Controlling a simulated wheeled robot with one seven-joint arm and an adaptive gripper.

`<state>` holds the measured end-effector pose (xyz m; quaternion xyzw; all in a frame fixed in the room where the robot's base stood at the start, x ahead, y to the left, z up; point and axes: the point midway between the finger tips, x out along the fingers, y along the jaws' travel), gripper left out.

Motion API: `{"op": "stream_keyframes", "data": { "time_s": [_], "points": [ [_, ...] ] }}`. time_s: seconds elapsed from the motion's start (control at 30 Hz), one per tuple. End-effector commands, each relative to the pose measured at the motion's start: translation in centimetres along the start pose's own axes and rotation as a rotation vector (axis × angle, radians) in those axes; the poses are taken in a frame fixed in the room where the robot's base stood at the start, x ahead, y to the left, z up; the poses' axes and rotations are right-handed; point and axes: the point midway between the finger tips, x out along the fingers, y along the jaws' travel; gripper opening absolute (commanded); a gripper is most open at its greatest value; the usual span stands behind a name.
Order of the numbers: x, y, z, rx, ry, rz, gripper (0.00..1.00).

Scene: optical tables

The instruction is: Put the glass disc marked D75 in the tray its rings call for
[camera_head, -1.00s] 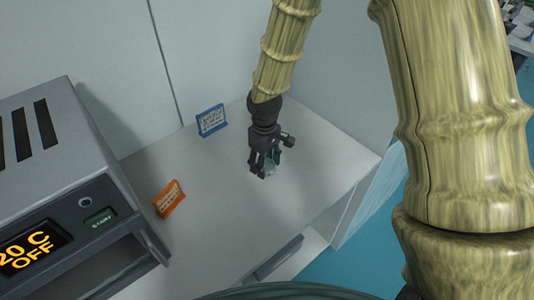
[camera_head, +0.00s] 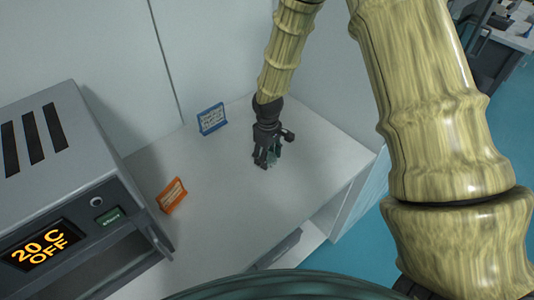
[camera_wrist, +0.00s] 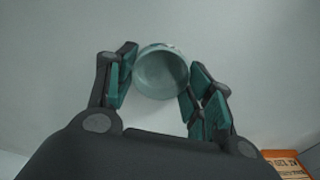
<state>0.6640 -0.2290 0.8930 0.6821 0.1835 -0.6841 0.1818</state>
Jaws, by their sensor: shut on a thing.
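My gripper (camera_head: 267,162) is over the right part of the white bench top, and its fingers are shut on a clear glass disc (camera_head: 273,160). In the wrist view the glass disc (camera_wrist: 161,72) sits between the teal finger pads of my gripper (camera_wrist: 160,82), its round face towards the camera. No marking on the disc can be read. No tray can be made out in either view.
An oven-like box (camera_head: 60,170) stands at the left, its display reading 20 C OFF. A blue-framed card (camera_head: 211,119) stands near the back wall. An orange card (camera_head: 172,195) stands nearer the box. The bench top (camera_head: 225,215) is clear between them and my gripper.

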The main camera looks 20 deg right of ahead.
Motion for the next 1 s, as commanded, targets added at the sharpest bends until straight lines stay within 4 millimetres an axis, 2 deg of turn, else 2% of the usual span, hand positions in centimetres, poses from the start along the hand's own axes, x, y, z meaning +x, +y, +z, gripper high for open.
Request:
{"op": "stream_keyframes", "data": {
  "time_s": [0.33, 0.37, 0.43, 0.47, 0.77, 1.0],
  "points": [
    [0.3, 0.0, 0.0, 0.0, 0.0, 0.0, 0.24],
    [0.2, 0.0, 0.0, 0.001, 0.001, 0.0, 0.58],
    [0.2, 0.0, 0.0, 0.001, 0.001, 0.0, 0.7],
    [0.2, 0.0, 0.0, 0.001, 0.001, 0.0, 0.74],
    [0.2, 0.0, 0.0, 0.001, 0.001, 0.0, 0.74],
    [-1.0, 0.1, -0.1, 0.001, 0.003, 0.001, 0.74]
  ]
}}
